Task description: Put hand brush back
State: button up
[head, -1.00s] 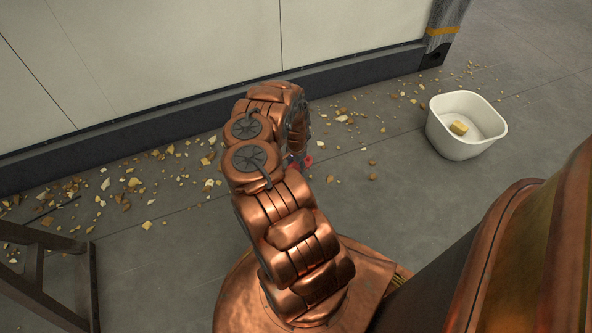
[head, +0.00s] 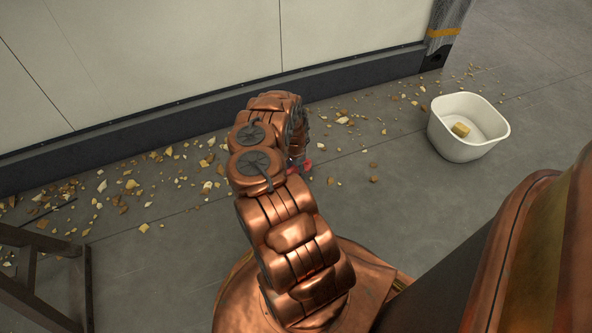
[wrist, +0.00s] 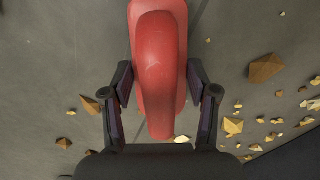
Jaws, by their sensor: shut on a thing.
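A red hand brush (wrist: 158,60) fills the upper middle of the wrist view, its smooth rounded handle toward me. My gripper (wrist: 160,78) is shut on it, with one dark finger on each side of the handle. The bristles cannot be made out. In the head view my copper arm hides most of the gripper, and only a small red bit of the brush (head: 307,165) shows past the arm, above the floor.
Yellow-brown crumbs (head: 130,185) lie scattered along the wall base (head: 120,137). A white bin (head: 465,145) with a yellow block (head: 461,130) inside stands at the right. A dark metal frame (head: 50,275) stands at lower left. Floor between arm and bin is mostly clear.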

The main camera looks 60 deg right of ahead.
jog(key=o, duration=1)
jog(key=shift+o, duration=0.2)
jog(key=shift+r, duration=0.1)
